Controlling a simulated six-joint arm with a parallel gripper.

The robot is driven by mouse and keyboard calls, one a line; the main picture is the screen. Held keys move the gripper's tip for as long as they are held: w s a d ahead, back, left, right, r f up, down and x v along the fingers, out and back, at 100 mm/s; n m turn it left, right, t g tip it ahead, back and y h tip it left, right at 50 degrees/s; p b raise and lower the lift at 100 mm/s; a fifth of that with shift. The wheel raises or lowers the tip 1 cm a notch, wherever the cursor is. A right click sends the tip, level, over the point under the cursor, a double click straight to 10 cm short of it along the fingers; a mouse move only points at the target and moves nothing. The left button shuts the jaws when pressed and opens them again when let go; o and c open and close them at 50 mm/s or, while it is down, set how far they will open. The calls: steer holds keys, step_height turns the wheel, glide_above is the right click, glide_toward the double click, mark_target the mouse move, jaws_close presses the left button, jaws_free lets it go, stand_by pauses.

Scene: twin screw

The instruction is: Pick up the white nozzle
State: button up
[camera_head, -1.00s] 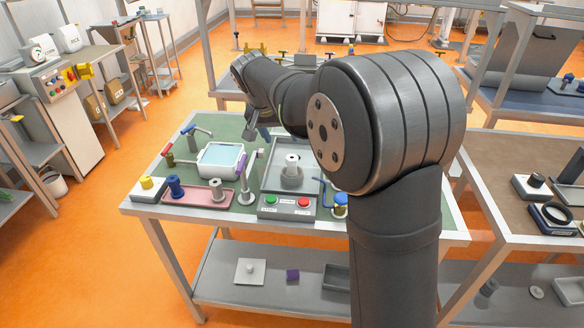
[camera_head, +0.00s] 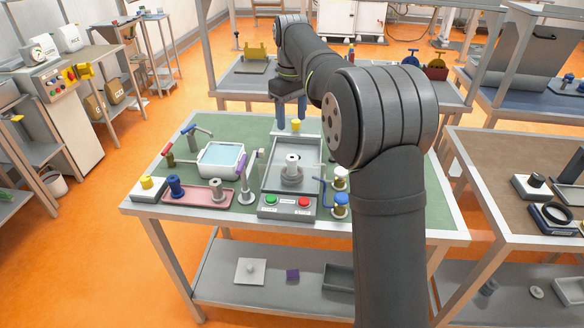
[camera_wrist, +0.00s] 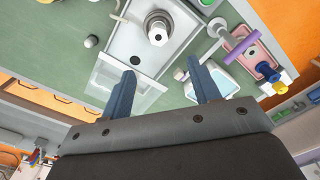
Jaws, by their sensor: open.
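A white cylinder with a dark hole in its top (camera_head: 292,162), which looks like the white nozzle, stands upright on a round grey base in the grey metal tray (camera_head: 309,150). In the wrist view the white nozzle (camera_wrist: 157,33) shows from above, beyond my fingertips. My gripper (camera_head: 290,124) is over the far end of the tray, apart from the nozzle. Its two blue fingers (camera_wrist: 161,70) are wide apart with nothing held between them.
A control box (camera_head: 288,206) with green and red buttons stands at the tray's near end. A white basin (camera_head: 221,160), a purple-handled lever (camera_head: 246,180) and a pink tray (camera_head: 198,196) lie to the left. A small grey cylinder (camera_wrist: 91,41) stands beside the tray.

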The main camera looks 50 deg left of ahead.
mark_target(292, 157)
step_height(292, 157, down, 10)
steer(key=shift+f, duration=0.1)
steer(key=shift+w+a+f, duration=0.1)
steer(key=shift+w+f, duration=0.05)
steer(key=shift+f, duration=2.75)
steer(key=c, duration=1.1)
